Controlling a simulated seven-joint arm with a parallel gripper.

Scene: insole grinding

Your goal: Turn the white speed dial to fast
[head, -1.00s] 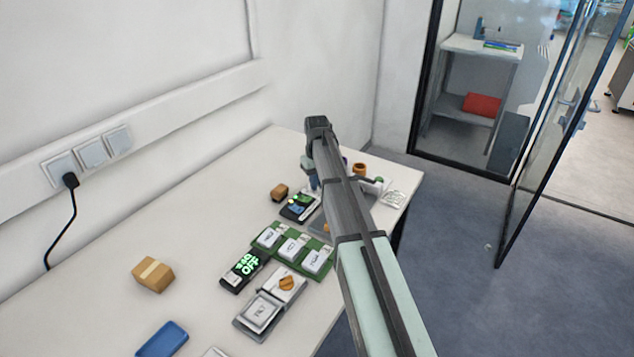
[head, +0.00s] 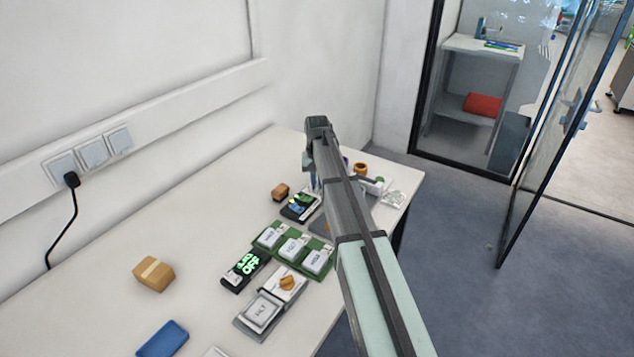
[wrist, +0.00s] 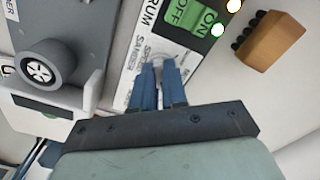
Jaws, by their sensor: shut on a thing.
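The white speed dial (wrist: 158,60) is a small white knob on a white label strip (wrist: 140,60) with the printed words "speed", "sander" and "drum". My gripper (wrist: 159,72) has its two blue fingers closed on the dial, one on each side. The fingers hide much of the dial, and I cannot read its pointer or a fast mark. In the head view, my gripper (head: 311,181) is small and partly hidden by my arm, beside the dark control panel (head: 291,212) on the table. The dial cannot be made out there.
A green on/off switch (wrist: 196,18) with lit lamps is close to the fingers. A brown block (wrist: 269,40) lies to the right and a grey wheel (wrist: 45,65) to the left. More labelled panels (head: 292,248) stand nearer on the white table (head: 110,305).

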